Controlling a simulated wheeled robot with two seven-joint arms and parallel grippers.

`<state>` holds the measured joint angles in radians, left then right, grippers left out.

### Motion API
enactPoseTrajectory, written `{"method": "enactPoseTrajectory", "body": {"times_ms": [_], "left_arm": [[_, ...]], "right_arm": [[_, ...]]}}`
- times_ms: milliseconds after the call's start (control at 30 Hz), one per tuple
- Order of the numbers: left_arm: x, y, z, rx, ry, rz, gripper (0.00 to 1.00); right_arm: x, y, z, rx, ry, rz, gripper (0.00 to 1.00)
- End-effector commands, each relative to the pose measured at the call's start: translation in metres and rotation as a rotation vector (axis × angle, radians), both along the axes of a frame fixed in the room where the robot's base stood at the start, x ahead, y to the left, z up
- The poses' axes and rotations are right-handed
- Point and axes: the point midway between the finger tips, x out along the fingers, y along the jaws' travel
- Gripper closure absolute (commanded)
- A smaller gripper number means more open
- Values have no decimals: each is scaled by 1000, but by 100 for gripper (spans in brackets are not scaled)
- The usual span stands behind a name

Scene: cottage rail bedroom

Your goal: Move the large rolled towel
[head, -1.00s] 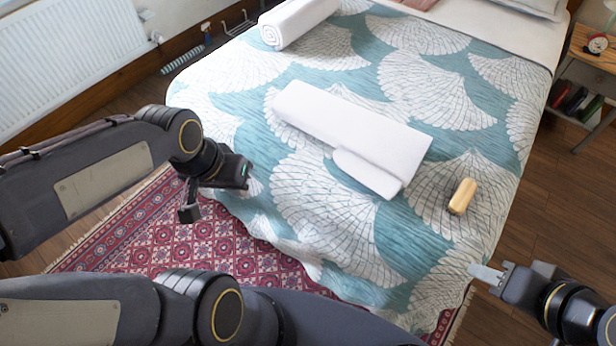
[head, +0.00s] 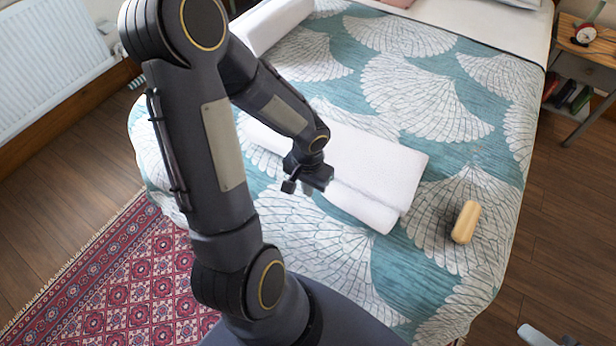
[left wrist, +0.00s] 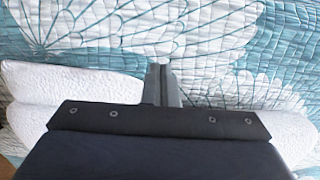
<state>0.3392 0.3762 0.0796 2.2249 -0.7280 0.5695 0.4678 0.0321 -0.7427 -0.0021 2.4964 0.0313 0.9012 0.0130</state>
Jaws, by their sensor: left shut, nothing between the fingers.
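A large white rolled towel (head: 272,22) lies at the far left of the bed, partly hidden behind my left arm. A white folded towel (head: 385,165) lies mid-bed, with a narrower rounded part along its front edge. My left gripper (head: 298,188) is shut and empty, over the left part of the folded towel and well short of the rolled one. In the left wrist view, its closed fingers (left wrist: 162,75) point at the patterned cover, with white cloth (left wrist: 60,95) on both sides. Only a pale tip of my right gripper (head: 533,336) shows at the bottom right.
The bed has a teal and white fan-patterned cover (head: 430,100). A small tan block-like object (head: 466,222) lies near its right side. A nightstand (head: 585,65) with a red clock stands right. A radiator (head: 50,50) is at left; a red rug (head: 120,275) lies on the floor.

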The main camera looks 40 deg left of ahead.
Motion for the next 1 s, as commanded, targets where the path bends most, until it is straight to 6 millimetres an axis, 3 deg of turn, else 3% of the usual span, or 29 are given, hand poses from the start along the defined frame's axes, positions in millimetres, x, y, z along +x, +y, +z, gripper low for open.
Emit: {"method": "enactPoseTrajectory", "body": {"times_ms": [33, 300, 800, 867, 1000], "left_arm": [[-1, -1, -14, -3, 5, 0, 100], [35, 4, -8, -1, -1, 1, 100], [44, 5, -8, 0, -1, 1, 100], [51, 6, -9, 0, -2, 1, 100], [87, 9, -9, 1, -6, 2, 100]], "right_arm": [[0, 0, -5, 0, 0, 0, 64], [0, 0, 8, 0, 0, 0, 64], [0, 0, 8, 0, 0, 0, 64], [0, 0, 8, 0, 0, 0, 64], [0, 0, 7, 0, 0, 0, 64]]}}
